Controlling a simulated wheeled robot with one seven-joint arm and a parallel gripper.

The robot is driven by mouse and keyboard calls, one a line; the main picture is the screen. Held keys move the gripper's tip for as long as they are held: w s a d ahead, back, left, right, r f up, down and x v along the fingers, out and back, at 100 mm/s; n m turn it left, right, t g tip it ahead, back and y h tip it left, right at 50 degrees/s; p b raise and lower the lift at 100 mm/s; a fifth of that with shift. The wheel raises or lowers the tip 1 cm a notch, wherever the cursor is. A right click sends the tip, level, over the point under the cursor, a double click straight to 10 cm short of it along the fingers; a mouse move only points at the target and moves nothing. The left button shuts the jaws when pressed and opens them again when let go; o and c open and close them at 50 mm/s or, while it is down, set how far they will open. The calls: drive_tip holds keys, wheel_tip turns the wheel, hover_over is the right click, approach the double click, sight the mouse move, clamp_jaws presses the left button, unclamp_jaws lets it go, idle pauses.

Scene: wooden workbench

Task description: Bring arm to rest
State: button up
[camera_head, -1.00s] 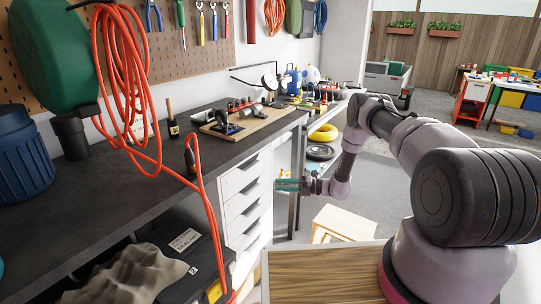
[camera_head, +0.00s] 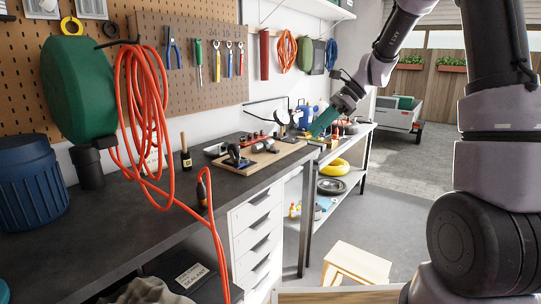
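My gripper (camera_head: 324,122), with teal fingers, is at the end of my arm in the head view. It is raised in the air and points down and to the left.
A wooden board (camera_head: 262,158) with tools lies on the bench. An orange hose (camera_head: 143,120) hangs at the left by a green reel (camera_head: 78,88). A wooden stool (camera_head: 357,262) stands on the floor. White drawers (camera_head: 257,236) are under the bench.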

drive_tip(key=s+d+r+n+t+h, duration=0.2)
drive_tip(key=s+d+r+n, duration=0.1)
drive_tip(key=s, duration=0.4)
drive_tip(key=s+d+r+n+t+h, duration=0.2)
drive_tip(key=s+d+r+n+t, duration=0.1)
drive_tip(key=s, duration=0.5)
drive_tip(key=s+d+r+n+t+h, duration=0.2)
drive_tip(key=s+d+r+n, duration=0.2)
drive_tip(key=s, duration=0.4)
drive_tip(key=shift+s+d+r+n+t+h, duration=0.2)
drive_tip(key=shift+d+r+n+t+h, duration=0.15)
drive_tip(key=shift+r+n, duration=0.5)
drive_tip(key=shift+f, duration=0.2)
